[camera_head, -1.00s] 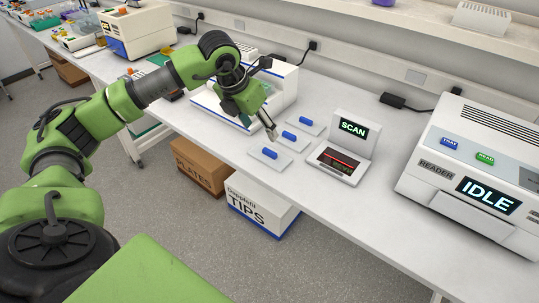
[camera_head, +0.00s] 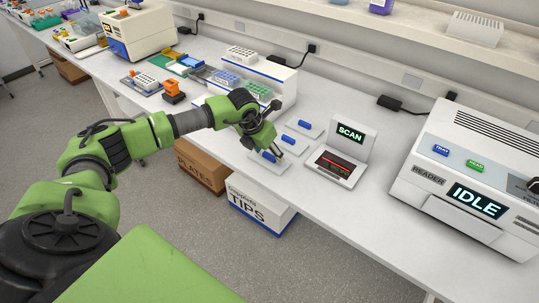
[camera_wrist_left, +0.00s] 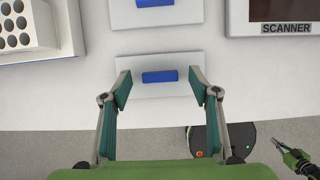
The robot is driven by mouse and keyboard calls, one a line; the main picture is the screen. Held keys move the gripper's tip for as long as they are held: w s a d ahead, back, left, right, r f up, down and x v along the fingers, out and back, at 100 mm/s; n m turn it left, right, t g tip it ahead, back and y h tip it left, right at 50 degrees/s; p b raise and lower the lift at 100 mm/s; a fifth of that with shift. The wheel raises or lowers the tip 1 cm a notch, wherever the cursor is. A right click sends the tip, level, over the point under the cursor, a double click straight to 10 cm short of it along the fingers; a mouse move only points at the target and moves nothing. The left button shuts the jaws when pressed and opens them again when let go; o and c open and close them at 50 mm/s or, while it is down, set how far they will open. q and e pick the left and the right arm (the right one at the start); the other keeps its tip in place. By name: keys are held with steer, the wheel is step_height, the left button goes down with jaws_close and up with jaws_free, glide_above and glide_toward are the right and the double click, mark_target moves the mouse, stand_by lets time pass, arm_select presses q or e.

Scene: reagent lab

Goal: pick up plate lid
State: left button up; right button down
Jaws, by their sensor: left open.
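Three flat white lids with blue handles lie in a slanting row on the bench. The nearest plate lid (camera_wrist_left: 180,93) is below my left gripper (camera_wrist_left: 160,88). Its blue handle (camera_wrist_left: 160,77) lies between the open, teal-padded fingers in the left wrist view, with a gap on each side. In the head view the left gripper (camera_head: 268,151) is over this nearest lid and partly covers it. The middle lid (camera_head: 297,146) and the far lid (camera_head: 313,132) lie beyond. A small green and dark part, likely my right gripper (camera_wrist_left: 280,145), shows at the lower right of the left wrist view.
A scanner (camera_head: 340,165) stands just right of the lids, and a large reader (camera_head: 470,165) beyond it. A white machine with tube racks (camera_head: 270,80) stands behind my left arm. The bench front edge is close to the nearest lid. Boxes (camera_head: 262,205) stand below.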

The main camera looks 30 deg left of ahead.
arm_select(q)
steer(key=shift+w+f, duration=0.15)
steer(key=shift+f, duration=0.1)
steer(key=c, duration=1)
steer(key=shift+o, duration=0.2)
steer(key=shift+r, duration=0.1)
